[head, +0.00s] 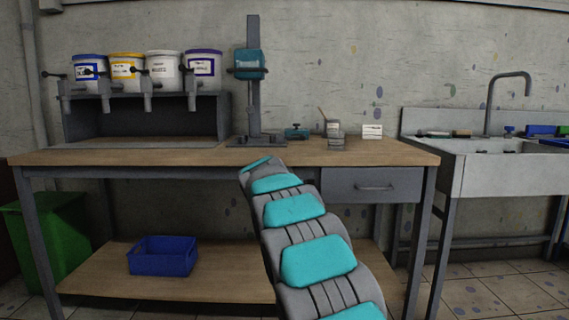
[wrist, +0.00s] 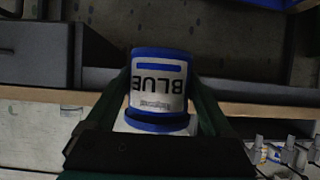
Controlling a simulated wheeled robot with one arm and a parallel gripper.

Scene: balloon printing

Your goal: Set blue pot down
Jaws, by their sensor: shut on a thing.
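The blue pot (wrist: 160,96) shows in the middle of the wrist view, white with blue bands and an upside-down BLUE label. My gripper (wrist: 160,78) is shut on it, with one dark finger along each side. In the head view my arm reaches away toward the bench. My gripper and the held pot are hidden there behind the arm. What lies directly under the pot, and whether it touches anything, I cannot tell.
The wooden workbench (head: 110,157) carries a rack with several lidded tubs and taps (head: 125,68), a grey stand (head: 253,105) and small items at right. A blue crate (head: 161,257) sits on the lower shelf. A sink (head: 500,170) stands at right. The bench's front left is clear.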

